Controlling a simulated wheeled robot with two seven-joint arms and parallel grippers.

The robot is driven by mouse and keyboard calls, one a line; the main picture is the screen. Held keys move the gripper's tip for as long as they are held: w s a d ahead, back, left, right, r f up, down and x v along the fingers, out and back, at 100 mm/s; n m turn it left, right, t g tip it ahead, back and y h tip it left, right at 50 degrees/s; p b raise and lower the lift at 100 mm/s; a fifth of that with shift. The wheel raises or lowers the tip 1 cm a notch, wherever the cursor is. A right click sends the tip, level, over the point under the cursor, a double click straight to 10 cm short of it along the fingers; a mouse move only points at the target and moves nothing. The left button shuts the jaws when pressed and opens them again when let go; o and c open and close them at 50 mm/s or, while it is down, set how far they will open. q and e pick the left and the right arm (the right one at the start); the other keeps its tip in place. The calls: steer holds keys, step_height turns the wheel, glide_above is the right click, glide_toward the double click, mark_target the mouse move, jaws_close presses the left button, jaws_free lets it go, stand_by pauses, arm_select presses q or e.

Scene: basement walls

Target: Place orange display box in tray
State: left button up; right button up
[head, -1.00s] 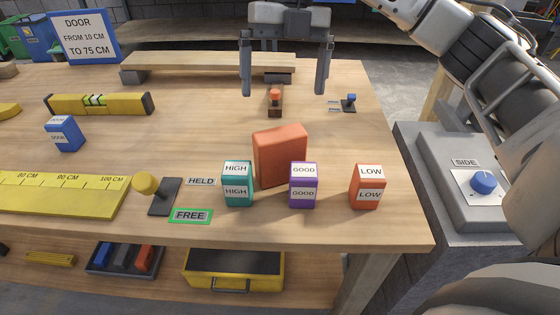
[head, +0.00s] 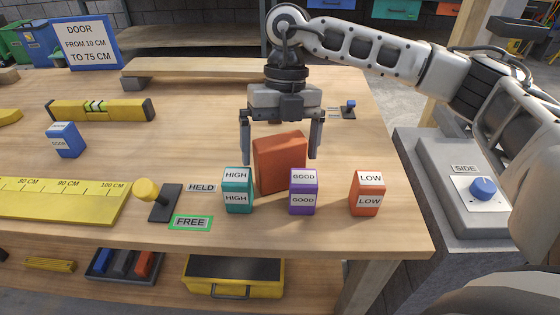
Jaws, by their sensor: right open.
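A plain orange box (head: 280,166) stands upright on the workbench, behind the green HIGH box and the purple GOOD box. My right gripper (head: 280,158) points down with one finger on each side of it. The fingers are open, with a gap showing on both sides; its exact depth over the box is hard to tell. A smaller orange box labelled LOW (head: 367,194) stands to the right. A dark tray (head: 110,275) holding blue, grey and red pieces sits on the shelf under the bench. My left gripper is out of view.
The green HIGH box (head: 237,191) and purple GOOD box (head: 303,192) stand close in front of the orange box. A yellow-knobbed lever (head: 165,203), yellow ruler (head: 60,198), level (head: 100,108) and blue box (head: 63,140) lie left. A raised plank (head: 210,65) runs behind.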

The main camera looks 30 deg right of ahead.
steer(key=c, duration=0.9)
steer(key=shift+r, duration=0.1)
steer(key=shift+c, duration=0.2)
